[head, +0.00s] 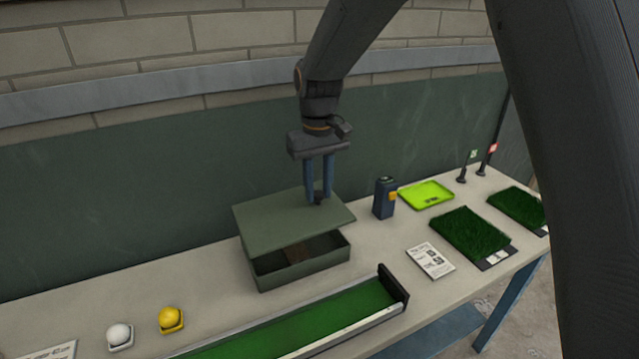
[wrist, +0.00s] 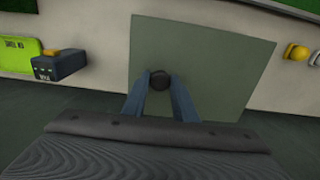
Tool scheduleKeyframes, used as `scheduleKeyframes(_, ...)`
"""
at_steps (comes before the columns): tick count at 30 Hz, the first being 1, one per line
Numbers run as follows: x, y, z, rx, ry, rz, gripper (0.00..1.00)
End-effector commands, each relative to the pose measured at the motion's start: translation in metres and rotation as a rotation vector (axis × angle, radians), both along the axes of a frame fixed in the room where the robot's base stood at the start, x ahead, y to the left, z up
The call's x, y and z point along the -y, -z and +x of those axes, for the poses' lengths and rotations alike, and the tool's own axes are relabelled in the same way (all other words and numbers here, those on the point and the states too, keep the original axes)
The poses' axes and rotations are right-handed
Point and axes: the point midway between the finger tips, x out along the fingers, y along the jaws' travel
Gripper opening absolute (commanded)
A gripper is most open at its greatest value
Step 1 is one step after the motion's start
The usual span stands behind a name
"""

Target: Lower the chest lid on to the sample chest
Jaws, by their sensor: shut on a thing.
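The chest lid (head: 275,219) is a flat green-grey panel with a dark round knob (wrist: 160,81) near its middle. My gripper (head: 319,198) is shut on the knob from above, with one blue finger on each side of it. The sample chest (head: 305,272) is an open green-grey box on the table, below the lid. The lid is held above the chest and sits askew to it, with a dark gap showing at the front. Something brownish shows inside the chest; the lid hides most of the interior. In the wrist view the lid (wrist: 205,50) hides the chest.
A green-floored channel (head: 310,322) lies in front of the chest. A dark blue device (head: 384,198) and a lime tray (head: 426,195) stand to the right, with turf samples (head: 469,233) and a printed card (head: 431,261). White (head: 119,333) and yellow (head: 170,318) balls sit at the left. A wall rises behind.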

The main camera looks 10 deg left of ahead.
Motion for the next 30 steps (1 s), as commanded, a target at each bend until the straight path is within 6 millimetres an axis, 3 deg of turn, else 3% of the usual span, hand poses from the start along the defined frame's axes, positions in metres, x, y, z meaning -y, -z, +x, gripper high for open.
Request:
scheduleKeyframes(21, 0.002, 0.059, 0.001, -0.001, 0.003, -0.001, 0.0)
scheduleKeyframes(30, 0.002, 0.066, 0.001, 0.001, 0.003, 0.001, 0.0)
